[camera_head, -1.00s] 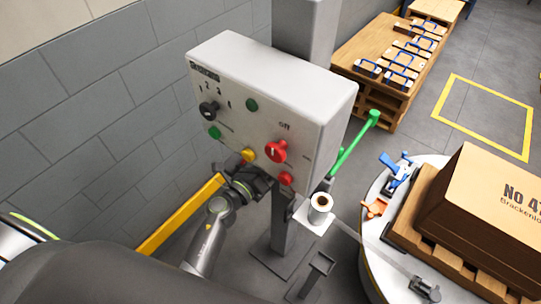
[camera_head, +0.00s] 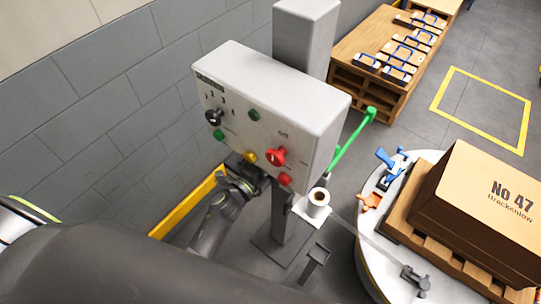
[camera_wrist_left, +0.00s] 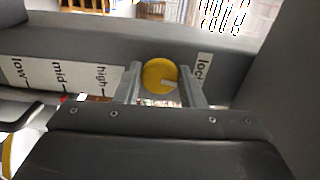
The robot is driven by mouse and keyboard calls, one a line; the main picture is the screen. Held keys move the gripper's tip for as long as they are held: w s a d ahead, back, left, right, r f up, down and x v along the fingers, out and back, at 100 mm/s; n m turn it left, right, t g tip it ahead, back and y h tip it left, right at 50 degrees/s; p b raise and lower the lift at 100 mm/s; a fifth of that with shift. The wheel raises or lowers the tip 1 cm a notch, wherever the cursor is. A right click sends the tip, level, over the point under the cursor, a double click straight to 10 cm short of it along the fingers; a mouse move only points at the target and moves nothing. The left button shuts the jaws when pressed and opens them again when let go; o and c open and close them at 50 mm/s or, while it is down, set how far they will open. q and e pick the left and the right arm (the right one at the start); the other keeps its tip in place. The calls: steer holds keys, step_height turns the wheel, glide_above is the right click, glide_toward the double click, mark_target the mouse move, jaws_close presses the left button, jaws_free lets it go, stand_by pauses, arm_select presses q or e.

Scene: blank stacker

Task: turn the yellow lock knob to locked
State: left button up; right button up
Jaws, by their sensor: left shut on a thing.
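The yellow lock knob (camera_head: 251,156) is on the lower front of the grey control box (camera_head: 300,95). In the left wrist view the round knob (camera_wrist_left: 158,73) sits between my two fingers, with a short white mark pointing toward the right of the picture. A white label beginning "loc" (camera_wrist_left: 203,68) is just right of it, partly hidden by a finger. My left gripper (camera_wrist_left: 160,84) is shut on the knob; in the head view it reaches the box from below and hides part of that area. My right gripper is not in view.
A red knob (camera_head: 275,156), a red button (camera_head: 284,180), green buttons and a black selector (camera_head: 213,117) are close by on the box. A cup (camera_head: 318,202) stands below right. A turntable (camera_head: 375,255) carries a large carton (camera_head: 480,215). A brick wall is left.

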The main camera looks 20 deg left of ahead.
arm_select(q)
steer(key=shift+n+p, duration=0.35)
steer(key=shift+n, duration=0.55)
steer(key=shift+f, duration=0.1)
steer(key=o, duration=1)
steer(key=shift+b+v, duration=1.5)
steer(key=shift+v, duration=7.2)
